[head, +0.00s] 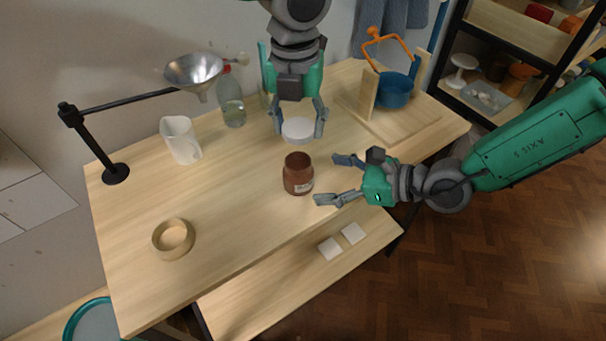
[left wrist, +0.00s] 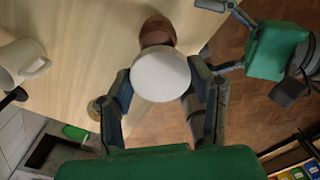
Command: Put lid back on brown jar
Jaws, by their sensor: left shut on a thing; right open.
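The brown jar (head: 298,174) stands upright and open-topped on the wooden table, near its front edge. My left gripper (head: 299,132) is shut on the round white lid (head: 298,128) and holds it behind the jar, apart from it in the head view. In the left wrist view the lid (left wrist: 160,76) sits between the fingers and hides part of the jar (left wrist: 157,32). My right gripper (head: 334,180) is open and empty, just right of the jar, its fingers pointing toward it. I cannot tell how high the lid is above the table.
A white pitcher (head: 181,140), clear bottle (head: 231,103) and funnel (head: 193,71) on a black stand are at the left and back. A blue pot (head: 394,90) stands back right.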

